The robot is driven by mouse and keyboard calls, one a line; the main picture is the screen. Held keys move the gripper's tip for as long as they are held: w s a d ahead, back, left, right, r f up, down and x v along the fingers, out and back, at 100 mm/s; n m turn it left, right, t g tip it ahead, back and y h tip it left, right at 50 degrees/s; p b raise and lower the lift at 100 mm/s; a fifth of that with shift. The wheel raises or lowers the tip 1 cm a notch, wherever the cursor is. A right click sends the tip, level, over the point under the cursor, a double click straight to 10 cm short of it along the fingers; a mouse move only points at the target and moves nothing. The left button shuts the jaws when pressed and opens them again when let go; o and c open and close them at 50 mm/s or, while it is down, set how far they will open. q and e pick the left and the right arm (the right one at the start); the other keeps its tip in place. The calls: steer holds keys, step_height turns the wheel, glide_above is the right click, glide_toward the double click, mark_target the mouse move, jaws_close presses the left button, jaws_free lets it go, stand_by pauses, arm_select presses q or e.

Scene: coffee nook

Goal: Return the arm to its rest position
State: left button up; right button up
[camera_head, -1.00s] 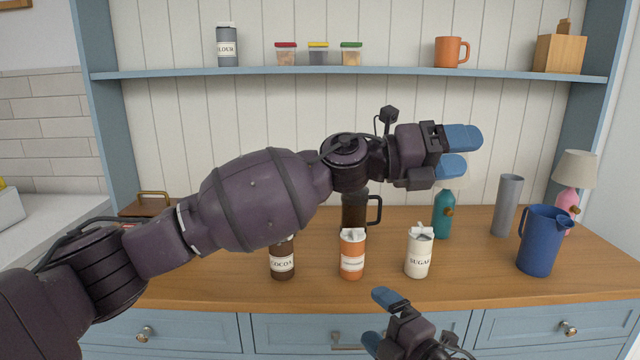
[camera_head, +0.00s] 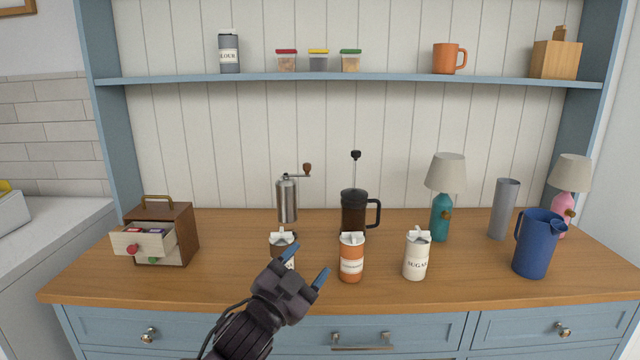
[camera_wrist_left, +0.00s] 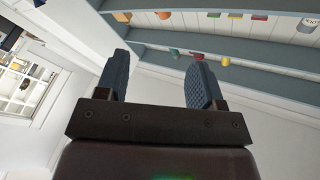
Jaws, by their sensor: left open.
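My left gripper (camera_head: 306,267) shows low in the middle of the head view, its blue fingers apart and pointing up and to the right. Its fingers overlap the view of the cocoa canister (camera_head: 283,242), hiding much of it; I cannot tell how near they are. In the left wrist view my left gripper (camera_wrist_left: 157,72) has its two blue fingers spread with nothing between them. That view is tilted, with the shelves across the top. My right gripper is not in view.
On the wooden counter (camera_head: 420,294) stand an orange canister (camera_head: 351,258), a sugar canister (camera_head: 416,257), a French press (camera_head: 354,212), a grinder (camera_head: 287,199), a teal lamp (camera_head: 441,215) and a blue pitcher (camera_head: 537,246). A wooden box (camera_head: 177,230) has its drawer open at left.

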arm_select(q)
steer(key=s+a+f+n+y, duration=0.55)
steer(key=a+f, duration=0.35)
steer(key=f, duration=0.2)
steer(key=s+a+f+n+g+y, duration=0.1)
steer(key=s+a+f+n+g, duration=0.1)
steer(key=s+a+f, duration=0.3)
steer(key=s+a+f+n+g+y+p, duration=0.1)
steer(key=s+a+f+n+g+y, duration=0.1)
steer(key=s+a+f, duration=0.3)
steer(key=s+a+f+n+g+y, duration=0.2)
steer(key=s+a+f, duration=0.3)
steer(key=s+f, duration=0.6)
steer(key=s, duration=0.7)
steer(key=shift+a+p, duration=0.35)
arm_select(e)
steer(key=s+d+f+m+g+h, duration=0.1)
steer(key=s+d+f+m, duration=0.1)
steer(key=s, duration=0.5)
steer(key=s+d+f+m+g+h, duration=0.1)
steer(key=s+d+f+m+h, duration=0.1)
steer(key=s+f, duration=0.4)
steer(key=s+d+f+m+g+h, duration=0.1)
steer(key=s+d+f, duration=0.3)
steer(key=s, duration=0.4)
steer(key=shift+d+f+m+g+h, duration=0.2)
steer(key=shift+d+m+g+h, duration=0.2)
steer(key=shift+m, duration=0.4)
